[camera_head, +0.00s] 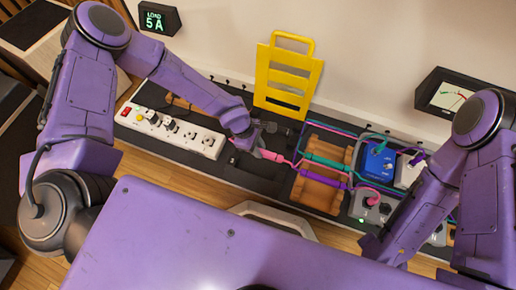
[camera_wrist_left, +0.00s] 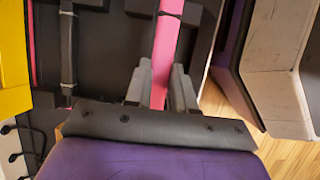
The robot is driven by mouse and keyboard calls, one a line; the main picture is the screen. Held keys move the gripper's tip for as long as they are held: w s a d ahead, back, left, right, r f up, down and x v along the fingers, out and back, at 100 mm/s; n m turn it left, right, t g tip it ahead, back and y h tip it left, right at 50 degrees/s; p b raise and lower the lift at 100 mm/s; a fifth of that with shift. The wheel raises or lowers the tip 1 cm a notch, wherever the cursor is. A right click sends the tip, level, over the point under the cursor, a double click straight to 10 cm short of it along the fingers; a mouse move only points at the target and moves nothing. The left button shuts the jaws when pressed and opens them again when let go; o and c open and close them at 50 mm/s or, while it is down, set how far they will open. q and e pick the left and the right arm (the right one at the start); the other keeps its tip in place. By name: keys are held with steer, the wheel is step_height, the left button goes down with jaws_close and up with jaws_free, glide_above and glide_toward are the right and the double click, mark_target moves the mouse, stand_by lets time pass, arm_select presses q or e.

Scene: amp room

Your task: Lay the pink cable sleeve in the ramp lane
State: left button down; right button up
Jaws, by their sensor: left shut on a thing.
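My left gripper (camera_head: 256,150) is shut on the pink cable sleeve (camera_head: 271,156), just left of the wooden ramp. In the left wrist view the pink sleeve (camera_wrist_left: 167,50) runs between the two grey fingers of this gripper (camera_wrist_left: 160,88). The brown ramp (camera_head: 313,196) carries a teal sleeve (camera_head: 328,162) and a purple sleeve (camera_head: 326,179) across it. A thin pink cable leads from the held sleeve toward the ramp. I cannot tell which lane lines up with the pink sleeve. My right arm is at the right; its fingertips do not show.
A white power strip (camera_head: 172,133) lies to the left. A yellow slatted panel (camera_head: 285,85) stands behind against the wall. A blue pedal (camera_head: 377,160) and a grey pedal (camera_head: 371,206) with cables sit right of the ramp.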

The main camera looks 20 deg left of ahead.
arm_select(q)
steer(key=shift+f+b, duration=2.5)
steer(key=shift+f, duration=0.25)
steer(key=shift+f+b, duration=0.75)
steer(key=shift+f, duration=0.4)
steer(key=shift+f+b, duration=0.45)
steer(key=shift+f, duration=0.2)
arm_select(e)
step_height(320, 180, down, 7)
steer(key=shift+s+a+f, duration=0.2)
steer(key=shift+s+a, duration=0.1)
steer(key=shift+s, duration=0.15)
arm_select(q)
steer(key=c, duration=0.9)
jaws_free()
steer(key=shift+r, duration=0.1)
steer(key=p+v, duration=0.5)
steer(key=v, duration=0.4)
steer(key=shift+a+r, duration=0.1)
steer(key=shift+r, duration=0.3)
steer(key=shift+a+r, duration=0.2)
steer(key=shift+r, duration=0.1)
arm_select(e)
steer(key=r, duration=0.5)
steer(key=shift+w+d, duration=0.2)
steer(key=shift+w, duration=0.15)
